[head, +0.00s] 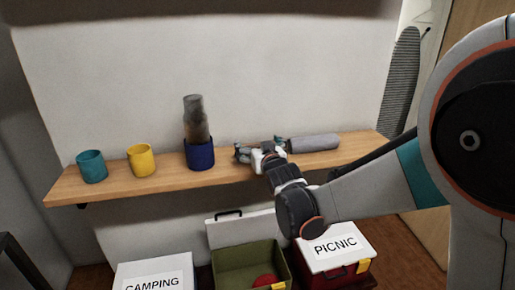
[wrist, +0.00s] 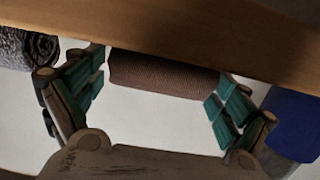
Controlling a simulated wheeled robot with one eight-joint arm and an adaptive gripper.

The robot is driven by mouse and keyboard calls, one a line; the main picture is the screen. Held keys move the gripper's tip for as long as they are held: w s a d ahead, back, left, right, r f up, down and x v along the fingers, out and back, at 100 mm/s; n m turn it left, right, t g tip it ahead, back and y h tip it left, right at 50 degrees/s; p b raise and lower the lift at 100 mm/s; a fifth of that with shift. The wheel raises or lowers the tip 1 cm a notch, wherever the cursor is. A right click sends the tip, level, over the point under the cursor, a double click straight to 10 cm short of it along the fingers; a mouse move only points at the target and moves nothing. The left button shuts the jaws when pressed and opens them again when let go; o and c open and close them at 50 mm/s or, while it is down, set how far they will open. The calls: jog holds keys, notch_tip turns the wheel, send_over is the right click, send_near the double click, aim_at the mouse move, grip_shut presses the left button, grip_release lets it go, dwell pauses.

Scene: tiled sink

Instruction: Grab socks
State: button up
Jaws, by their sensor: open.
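My gripper (head: 260,152) is at the shelf, between the blue cup and a grey roll. It is open in the wrist view (wrist: 160,88), teal pads spread wide. A brown ribbed fabric roll (wrist: 163,75) lies in the gap between the fingertips, near the shelf edge; the pads are not visibly closed on it. In the head view my gripper hides this roll. A grey knitted roll (wrist: 27,46) shows beyond the left finger; it seems to be the long grey roll (head: 314,143) right of my gripper. I cannot tell for certain which roll is the socks.
On the wooden shelf (head: 220,177) stand a teal cup (head: 92,166), a yellow cup (head: 141,160) and a blue cup (head: 200,154) with a grey-brown object in or behind it. Below are the CAMPING box (head: 153,278), an open green box (head: 248,258) and the PICNIC box (head: 335,250).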

jog(key=shift+s+d+r, duration=0.1)
jog(key=c, duration=1.1)
jog(key=shift+c, duration=0.2)
jog(key=shift+r, duration=0.15)
